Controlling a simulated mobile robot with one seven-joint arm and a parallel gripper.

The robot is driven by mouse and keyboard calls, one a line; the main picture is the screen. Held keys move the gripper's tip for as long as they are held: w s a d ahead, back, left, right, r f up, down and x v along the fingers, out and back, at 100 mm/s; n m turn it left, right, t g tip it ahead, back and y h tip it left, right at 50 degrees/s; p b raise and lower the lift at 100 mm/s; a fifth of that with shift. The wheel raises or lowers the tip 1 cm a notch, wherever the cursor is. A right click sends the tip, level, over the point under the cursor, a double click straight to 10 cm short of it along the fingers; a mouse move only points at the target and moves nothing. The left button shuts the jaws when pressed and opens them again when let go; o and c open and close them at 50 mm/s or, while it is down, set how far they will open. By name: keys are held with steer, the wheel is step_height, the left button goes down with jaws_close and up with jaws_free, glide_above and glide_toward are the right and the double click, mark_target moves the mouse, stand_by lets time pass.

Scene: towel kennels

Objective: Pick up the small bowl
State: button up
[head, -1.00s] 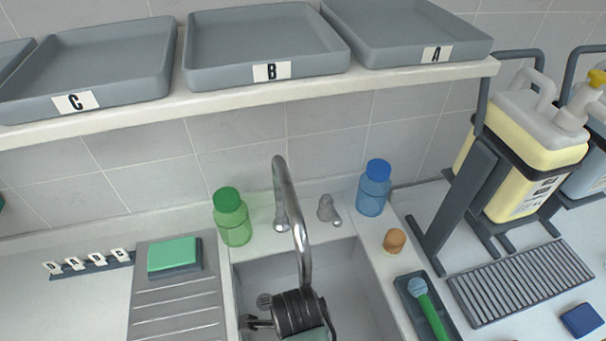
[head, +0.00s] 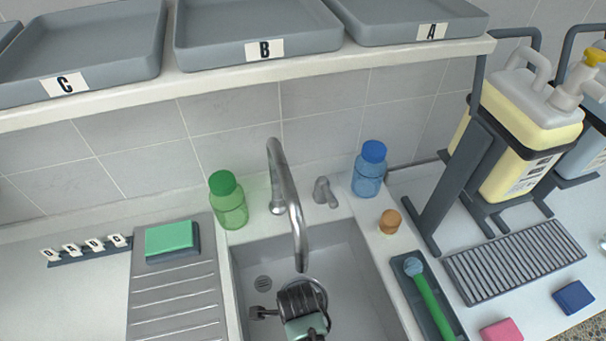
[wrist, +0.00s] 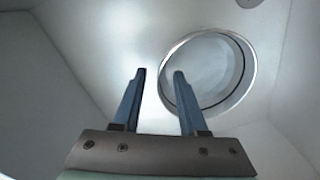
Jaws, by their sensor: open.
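The small bowl (wrist: 208,72) is round with a shiny metallic rim and rests on the sink floor in the wrist view. In the head view only part of its rim (head: 321,287) shows behind my wrist. My gripper (wrist: 160,73) is open with nothing between its two blue-grey fingers. The right fingertip overlaps the bowl's left edge in the wrist view; the left fingertip is to the left of the bowl. I cannot tell how far above the rim the tips are. My fingertips are hidden in the head view.
The sink (head: 340,262) has walls around my gripper, and the curved faucet (head: 290,205) hangs close behind it. A green bottle (head: 229,205) and a blue bottle (head: 369,172) stand at the back rim. A tray with a green-handled brush (head: 430,305) lies to the right.

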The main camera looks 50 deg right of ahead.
jaws_close()
stand_by(1.4)
